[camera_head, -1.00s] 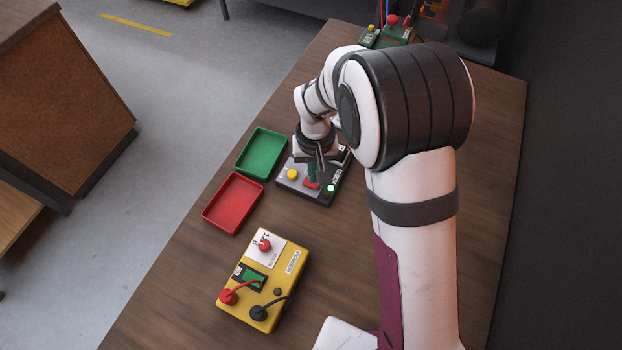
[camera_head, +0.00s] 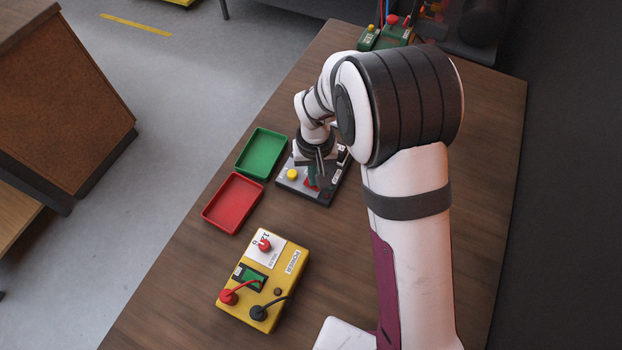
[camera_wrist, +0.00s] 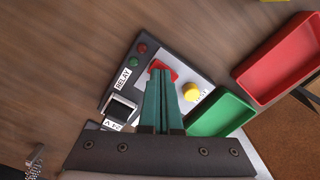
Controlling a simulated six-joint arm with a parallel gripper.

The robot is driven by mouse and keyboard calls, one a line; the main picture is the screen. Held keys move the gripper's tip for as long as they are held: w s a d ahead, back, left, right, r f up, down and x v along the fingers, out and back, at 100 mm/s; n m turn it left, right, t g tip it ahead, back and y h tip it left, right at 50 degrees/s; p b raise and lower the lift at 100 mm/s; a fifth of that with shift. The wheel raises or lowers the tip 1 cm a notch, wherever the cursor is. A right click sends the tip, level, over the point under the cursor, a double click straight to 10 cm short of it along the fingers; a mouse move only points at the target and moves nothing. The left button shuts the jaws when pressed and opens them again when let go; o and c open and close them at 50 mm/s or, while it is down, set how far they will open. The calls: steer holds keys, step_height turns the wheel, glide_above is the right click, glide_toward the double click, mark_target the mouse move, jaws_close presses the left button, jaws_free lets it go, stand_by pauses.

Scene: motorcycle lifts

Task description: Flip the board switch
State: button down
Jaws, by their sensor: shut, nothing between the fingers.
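The board (camera_head: 290,182), a grey and black panel, lies on the table under my gripper. In the wrist view the board (camera_wrist: 187,72) shows a red switch part (camera_wrist: 161,67), a yellow button (camera_wrist: 191,92), a black rocker (camera_wrist: 120,107) and a RELAY label. A red lamp (camera_wrist: 142,48) and a green lamp (camera_wrist: 133,62) sit near one corner; neither glows brightly. My gripper (camera_wrist: 160,73) is shut and empty, its green fingers together over the red part and hiding some of it. Contact cannot be told. In the head view my gripper (camera_head: 313,186) covers the board's middle.
A green tray (camera_head: 262,153) and a red tray (camera_head: 232,203) lie left of the board. A yellow power box (camera_head: 263,280) with cables stands nearer. Another green device (camera_head: 390,38) stands at the far end. The table right of the board is largely clear.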

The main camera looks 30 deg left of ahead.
step_height(320, 180, up, 7)
stand_by(0.5)
steer(key=s+d+r+m+y, duration=0.1)
steer(key=s+d+r+m, duration=0.35)
steer(key=d, duration=0.45)
steer(key=s+d+r+m, duration=0.3)
steer(key=d+r, duration=0.3)
steer(key=d, duration=0.3)
steer(key=s+d+m, duration=0.4)
steer(key=s, duration=0.6)
steer(key=shift+s+d+r+y, duration=0.25)
steer(key=shift+s+r+y, duration=0.05)
steer(key=shift+y, duration=0.1)
